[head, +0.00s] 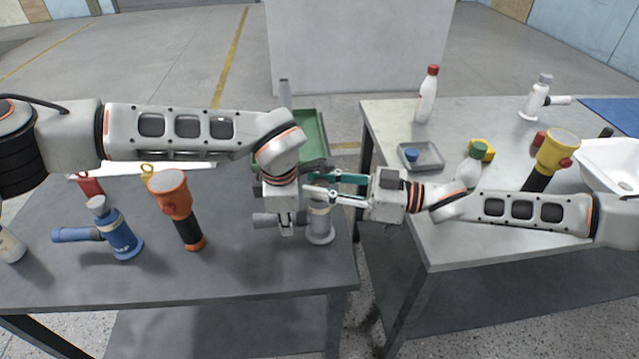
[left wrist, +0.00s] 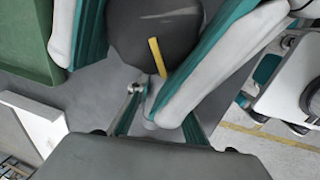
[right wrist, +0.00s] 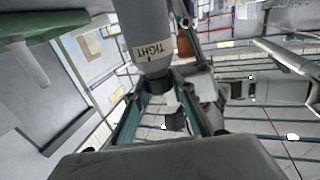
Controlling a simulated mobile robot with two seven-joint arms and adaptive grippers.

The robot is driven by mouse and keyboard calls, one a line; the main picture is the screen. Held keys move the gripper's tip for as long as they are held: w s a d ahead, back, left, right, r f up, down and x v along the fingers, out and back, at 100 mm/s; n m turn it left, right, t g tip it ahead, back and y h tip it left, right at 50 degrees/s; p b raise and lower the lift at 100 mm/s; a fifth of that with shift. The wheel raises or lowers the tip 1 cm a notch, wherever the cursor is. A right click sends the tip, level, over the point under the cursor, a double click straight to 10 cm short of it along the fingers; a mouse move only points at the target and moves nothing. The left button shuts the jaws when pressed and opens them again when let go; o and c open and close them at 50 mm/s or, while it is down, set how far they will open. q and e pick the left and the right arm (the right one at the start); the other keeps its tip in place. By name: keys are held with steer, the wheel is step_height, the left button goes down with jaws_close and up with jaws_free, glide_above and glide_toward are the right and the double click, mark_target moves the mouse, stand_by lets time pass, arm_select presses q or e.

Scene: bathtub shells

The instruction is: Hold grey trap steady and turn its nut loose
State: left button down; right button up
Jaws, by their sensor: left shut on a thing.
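The grey trap (head: 320,228) stands on the left table near its right edge, its side pipe (head: 265,219) pointing left. My left gripper (head: 287,226) is shut on the trap. In the left wrist view its fingers flank a dark grey body with a yellow mark (left wrist: 157,58). My right gripper (head: 322,187) is at the top of the trap, its fingers around the upper part where the nut is. The nut is mostly hidden by the fingers. In the right wrist view a light grey body marked TIGHT (right wrist: 148,50) shows near the fingers; whether they touch the nut is unclear.
A blue trap (head: 120,238) and an orange flashlight-like thing (head: 178,205) stand left on the same table. A green tray (head: 310,135) lies behind my grippers. The right table holds a grey tray (head: 432,166), bottles, a yellow-headed thing (head: 556,152) and a white basin (head: 612,172). A gap separates the tables.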

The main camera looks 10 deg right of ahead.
steer(key=shift+s+a+m+t+h, duration=0.15)
steer(key=shift+m+t+h, duration=0.45)
steer(key=shift+t, duration=0.4)
steer(key=shift+s+a+m+t+h, duration=0.1)
steer(key=shift+m+t+h, duration=0.3)
steer(key=shift+m+t, duration=0.5)
arm_select(q)
steer(key=shift+d, duration=0.1)
arm_select(e)
steer(key=shift+w+d+r+t, duration=0.1)
steer(key=shift+w+d+t, duration=0.05)
steer(key=shift+t, duration=0.15)
steer(key=o, duration=1.1)
steer(key=shift+d, duration=0.15)
steer(key=shift+s+d, duration=0.2)
steer(key=shift+d, duration=0.1)
steer(key=shift+v, duration=3.6)
steer(key=shift+a, duration=0.1)
